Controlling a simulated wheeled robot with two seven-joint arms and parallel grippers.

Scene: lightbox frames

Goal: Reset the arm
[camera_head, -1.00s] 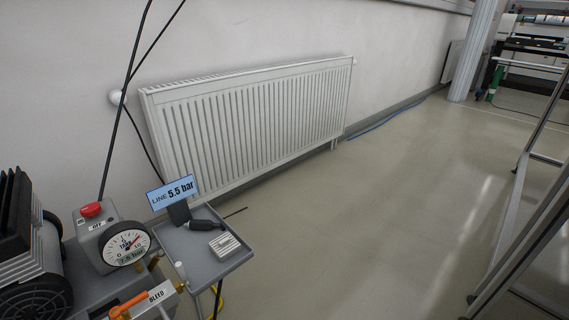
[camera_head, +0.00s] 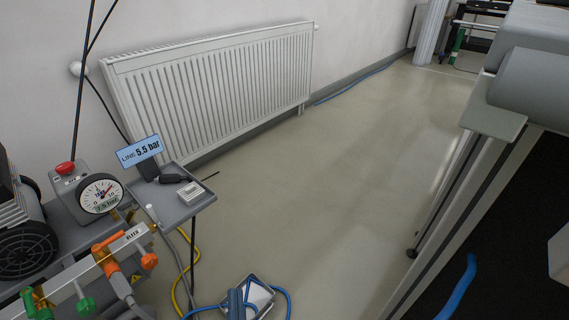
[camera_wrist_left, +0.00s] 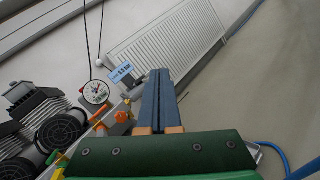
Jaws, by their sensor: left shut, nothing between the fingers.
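My right gripper is not in view.
The compressor gauge (camera_head: 100,193), red button (camera_head: 65,168) and orange-handled valve (camera_head: 108,243) stand at left. A grey shelf (camera_head: 189,211) holds a "LINE 5.5 bar" sign (camera_head: 139,151). The floor tray (camera_head: 262,293) has blue hose beside it. A bench (camera_head: 494,110) stands right; middle floor is clear.

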